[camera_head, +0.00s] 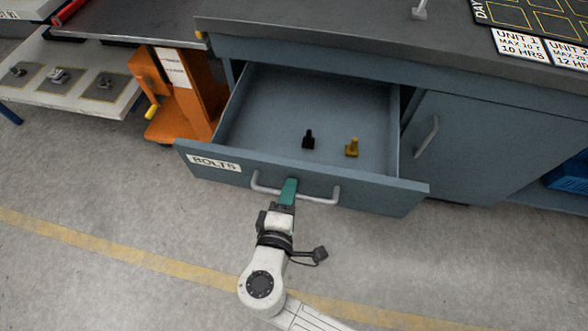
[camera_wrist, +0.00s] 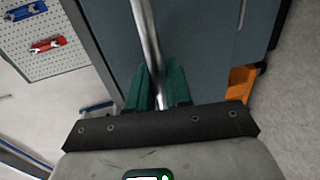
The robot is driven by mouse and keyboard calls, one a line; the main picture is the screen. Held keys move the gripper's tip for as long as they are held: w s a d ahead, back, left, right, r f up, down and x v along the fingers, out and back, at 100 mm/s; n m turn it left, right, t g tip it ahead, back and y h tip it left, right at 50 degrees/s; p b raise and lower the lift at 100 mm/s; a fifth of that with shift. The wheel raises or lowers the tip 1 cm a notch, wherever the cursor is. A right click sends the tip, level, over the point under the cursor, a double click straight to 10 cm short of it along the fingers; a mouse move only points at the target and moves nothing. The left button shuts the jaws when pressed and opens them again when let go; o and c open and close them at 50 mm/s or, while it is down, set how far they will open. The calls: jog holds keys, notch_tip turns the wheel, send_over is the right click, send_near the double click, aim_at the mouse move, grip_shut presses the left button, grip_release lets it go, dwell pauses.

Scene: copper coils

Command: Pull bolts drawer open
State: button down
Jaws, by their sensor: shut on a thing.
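The grey-blue bolts drawer (camera_head: 310,185) stands pulled out of the cabinet under the worktop. Its front carries a label reading BOLTS (camera_head: 213,163) and a silver bar handle (camera_head: 318,198). Inside lie a black bolt (camera_head: 308,139) and a yellow bolt (camera_head: 352,147), with bare drawer floor around them. My gripper (camera_head: 289,188) has green fingers and is shut on the handle near its middle. In the wrist view the handle bar (camera_wrist: 147,40) runs between the green fingers (camera_wrist: 158,88).
A cabinet door with a handle (camera_head: 427,136) is right of the drawer. An orange stand (camera_head: 180,90) is close to the drawer's left side. A white bench (camera_head: 60,75) holds small parts at far left. The concrete floor before the drawer is clear, with a yellow line.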

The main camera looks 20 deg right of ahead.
jog(key=shift+f+v, duration=0.25)
jog(key=shift+v, duration=0.9)
jog(key=c, duration=1.2)
grip_release()
jog(key=p+v, duration=0.1)
jog(key=v, duration=0.9)
jog(key=shift+s+a, duration=0.25)
jog(key=shift+s, duration=0.1)
